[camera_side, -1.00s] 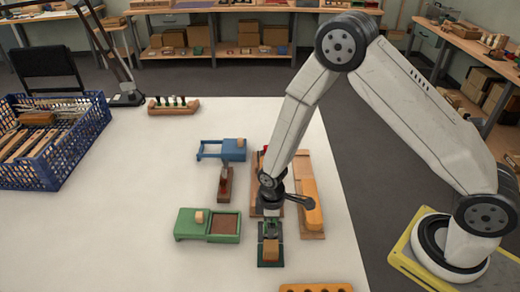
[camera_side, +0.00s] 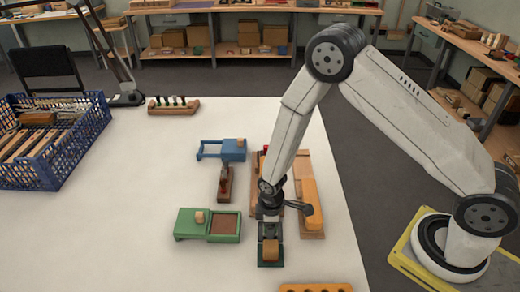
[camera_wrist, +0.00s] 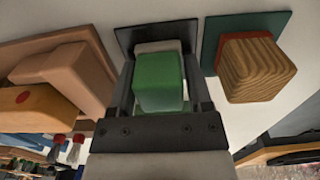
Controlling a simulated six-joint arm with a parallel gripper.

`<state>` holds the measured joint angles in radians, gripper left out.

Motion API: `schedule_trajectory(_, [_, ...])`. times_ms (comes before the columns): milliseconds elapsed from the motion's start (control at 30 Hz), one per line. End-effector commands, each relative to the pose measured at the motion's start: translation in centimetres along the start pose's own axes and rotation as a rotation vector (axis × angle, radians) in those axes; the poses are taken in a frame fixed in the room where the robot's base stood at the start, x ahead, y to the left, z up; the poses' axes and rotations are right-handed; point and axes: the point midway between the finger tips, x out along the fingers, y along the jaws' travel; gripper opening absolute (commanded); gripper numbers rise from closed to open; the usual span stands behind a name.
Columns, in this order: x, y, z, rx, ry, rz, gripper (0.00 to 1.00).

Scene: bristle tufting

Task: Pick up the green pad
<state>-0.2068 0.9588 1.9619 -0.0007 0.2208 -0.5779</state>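A flat green pad with a wooden knob (camera_side: 270,250) lies on the white table; in the wrist view its green base (camera_wrist: 272,20) and knob are to the right of my gripper. A second pad, with a green knob (camera_wrist: 160,80) on a dark base (camera_wrist: 123,37), is between my fingers in the wrist view. My gripper (camera_side: 269,228) is low, just behind the wooden-knobbed pad in the side view, and largely hides the second pad there. In the wrist view my gripper (camera_wrist: 162,62) looks open, its fingers either side of the green knob, with a narrow gap at the right.
A green box (camera_side: 192,230) with a brown-filled compartment lies left of my gripper. A blue frame (camera_side: 234,150) and wooden blocks (camera_side: 311,200) stand farther back. An orange block with holes (camera_side: 316,287) is in front. A blue crate (camera_side: 65,153) is far left; the table's left middle is clear.

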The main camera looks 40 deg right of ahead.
Motion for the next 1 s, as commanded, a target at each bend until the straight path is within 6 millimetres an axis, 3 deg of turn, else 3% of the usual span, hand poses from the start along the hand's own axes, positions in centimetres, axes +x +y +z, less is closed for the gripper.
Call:
schedule_trajectory(33, [0.0, 0.0, 0.0, 0.0, 0.0, 0.0, 0.46])
schedule_trajectory(167, [0.0, 0.0, 0.0, 0.0, 0.0, 0.0, 0.05])
schedule_trajectory(200, [0.0, 0.0, 0.0, 0.0, 0.0, 0.0, 0.01])
schedule_trajectory(667, [-0.8, 0.0, 0.0, 0.0, 0.0, 0.0, 0.0])
schedule_trajectory(1000, [-4.1, 0.1, -0.1, 0.0, 0.003, 0.002, 0.0])
